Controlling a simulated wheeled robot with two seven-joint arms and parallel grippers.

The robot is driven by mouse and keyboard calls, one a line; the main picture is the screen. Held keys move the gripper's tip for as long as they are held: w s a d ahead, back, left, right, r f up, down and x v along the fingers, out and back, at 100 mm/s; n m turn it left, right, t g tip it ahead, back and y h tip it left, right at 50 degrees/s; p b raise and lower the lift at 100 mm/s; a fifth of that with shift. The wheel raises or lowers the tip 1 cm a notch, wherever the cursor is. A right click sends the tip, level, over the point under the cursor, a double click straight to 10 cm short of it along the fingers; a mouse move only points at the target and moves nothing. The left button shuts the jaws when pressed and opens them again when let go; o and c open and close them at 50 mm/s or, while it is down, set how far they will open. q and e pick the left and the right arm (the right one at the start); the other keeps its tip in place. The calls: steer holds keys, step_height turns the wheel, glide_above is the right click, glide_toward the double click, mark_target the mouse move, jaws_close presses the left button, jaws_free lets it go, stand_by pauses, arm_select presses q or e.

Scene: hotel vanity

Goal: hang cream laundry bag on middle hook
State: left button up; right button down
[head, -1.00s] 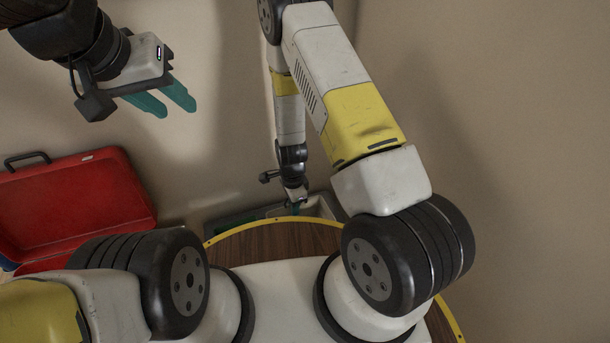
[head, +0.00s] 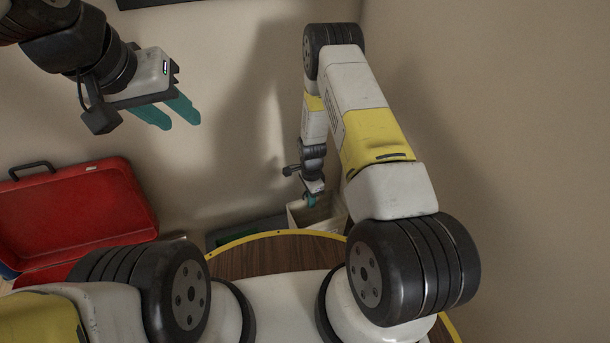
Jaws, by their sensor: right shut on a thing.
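My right gripper (head: 312,201) is at the end of the bent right arm, low by the wall, pointing down. It is shut on the upper edge of a cream, open-topped, box-like thing (head: 330,214), which looks like the cream laundry bag. Its lower part is hidden behind the round wooden top. My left gripper (head: 184,124) is at the upper left, in front of the wall, empty, with its two teal fingers apart. No hook can be made out; only a dark strip (head: 160,3) shows on the wall at the top edge.
A red open case (head: 75,210) with a black handle is at the left. A dark grey bin (head: 245,232) stands by the wall, left of the cream thing. A wooden top with a yellow rim (head: 280,236) is in front. The right wall is bare.

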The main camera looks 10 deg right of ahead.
steer(key=shift+f, duration=0.2)
steer(key=c, duration=1.6)
jaws_free()
steer(key=shift+o, duration=0.2)
steer(key=s+r+n+t+y, duration=0.15)
steer(key=r+n, duration=0.25)
steer(key=r, duration=1.6)
steer(key=s+r+n+t, duration=0.2)
steer(key=s+r+n, duration=0.1)
steer(key=r, duration=1.7)
steer(key=s+d+r+n+t, duration=0.1)
steer(key=s+r+n, duration=0.3)
steer(key=s+r, duration=0.3)
steer(key=s+d+r+n+t, duration=0.1)
steer(key=s+r+n, duration=0.3)
steer(key=s, duration=0.9)
step_height(320, 180, up, 3)
steer(key=shift+s+d+r+n+t+y, duration=0.1)
steer(key=shift+s+d+n+t+y, duration=0.15)
steer(key=shift+n+t+y, duration=0.1)
